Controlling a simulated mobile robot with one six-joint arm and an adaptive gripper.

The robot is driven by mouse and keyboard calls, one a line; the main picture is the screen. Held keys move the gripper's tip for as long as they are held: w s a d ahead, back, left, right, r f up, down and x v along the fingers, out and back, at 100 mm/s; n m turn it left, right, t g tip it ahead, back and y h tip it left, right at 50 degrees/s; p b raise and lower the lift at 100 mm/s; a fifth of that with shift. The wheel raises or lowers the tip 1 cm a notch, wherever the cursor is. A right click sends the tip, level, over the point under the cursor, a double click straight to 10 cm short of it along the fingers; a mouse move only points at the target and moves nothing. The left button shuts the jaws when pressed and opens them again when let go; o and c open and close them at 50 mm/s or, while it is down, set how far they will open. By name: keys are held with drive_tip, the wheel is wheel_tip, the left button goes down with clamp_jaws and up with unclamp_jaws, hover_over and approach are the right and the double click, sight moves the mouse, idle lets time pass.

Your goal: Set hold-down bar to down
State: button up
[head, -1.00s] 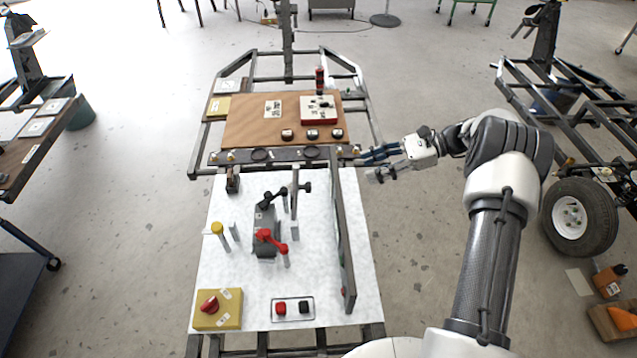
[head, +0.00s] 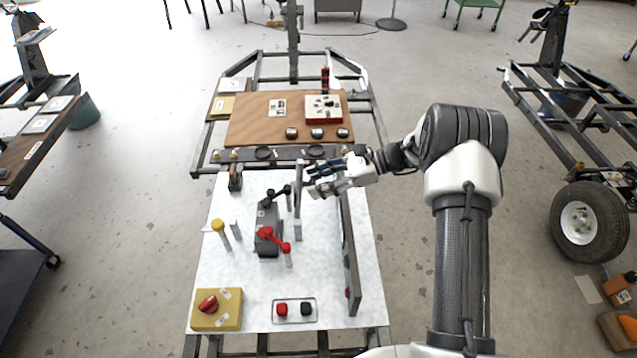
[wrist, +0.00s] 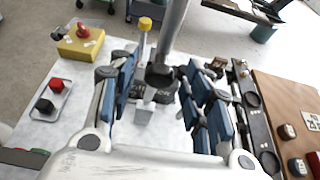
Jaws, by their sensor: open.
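A grey upright bar (head: 297,210), which I take to be the hold-down bar, stands on the white panel right of the black and red handles. In the wrist view the grey bar (wrist: 173,32) comes down from the top edge to a dark knob (wrist: 160,76) between my fingers. My gripper (head: 312,182) reaches in from the right, beside the upper part of the bar, and covers its side knob in the head view. In the wrist view my gripper (wrist: 163,98) is open, its fingers on either side of the knob. I cannot tell whether they touch it.
A tall grey plate (head: 349,255) stands along the panel's right side, below my wrist. A red handle (head: 273,238), a black handle (head: 276,195) and a yellow-topped post (head: 219,227) stand to the left. A yellow box (head: 230,312) sits at the near left.

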drive_tip(key=shift+a, duration=0.1)
drive_tip(key=shift+c, duration=0.2)
clamp_jaws()
idle(0.4)
